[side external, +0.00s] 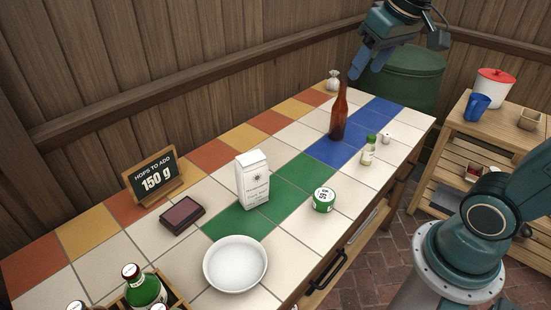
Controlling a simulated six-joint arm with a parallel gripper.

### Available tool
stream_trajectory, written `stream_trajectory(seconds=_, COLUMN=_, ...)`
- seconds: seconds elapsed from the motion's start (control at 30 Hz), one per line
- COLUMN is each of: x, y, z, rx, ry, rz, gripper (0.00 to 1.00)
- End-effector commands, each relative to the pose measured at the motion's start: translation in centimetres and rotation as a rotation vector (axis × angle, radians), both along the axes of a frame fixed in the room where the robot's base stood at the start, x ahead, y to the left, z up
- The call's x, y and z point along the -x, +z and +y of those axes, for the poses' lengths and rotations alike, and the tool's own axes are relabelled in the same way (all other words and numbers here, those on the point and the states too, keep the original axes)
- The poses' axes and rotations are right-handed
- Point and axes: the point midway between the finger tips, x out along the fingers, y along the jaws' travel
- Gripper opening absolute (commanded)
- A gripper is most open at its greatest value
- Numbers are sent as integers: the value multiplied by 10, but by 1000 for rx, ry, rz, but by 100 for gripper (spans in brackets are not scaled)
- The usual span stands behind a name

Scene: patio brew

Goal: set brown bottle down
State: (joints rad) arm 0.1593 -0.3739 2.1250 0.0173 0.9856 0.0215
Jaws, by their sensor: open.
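The brown bottle (338,118) stands upright on the tiled table (190,236), at the near side of the blue tiles toward the far end. My gripper (362,66) is above the bottle and slightly to its right in the side external view. Its jaws are open. The bottle's neck shows close below a finger; I cannot tell whether they touch. The far finger is partly hidden by the arm.
A small green-capped bottle (369,150), a green-lidded tin (323,200), a white carton (252,180), a white bowl (235,263) and a dark red box (182,212) stand on the table. A sign (154,177) reads 150 g.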

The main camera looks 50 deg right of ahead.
Motion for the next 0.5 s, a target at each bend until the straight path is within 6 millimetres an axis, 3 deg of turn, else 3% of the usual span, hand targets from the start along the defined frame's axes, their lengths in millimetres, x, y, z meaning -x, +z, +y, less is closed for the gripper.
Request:
stream_trajectory(seconds=0.3, x=71, y=-32, z=37, rx=10, ry=133, rz=-61, gripper=51)
stream_trajectory(seconds=0.5, x=96, y=-51, z=46, rx=13, ry=184, rz=-81, gripper=51)
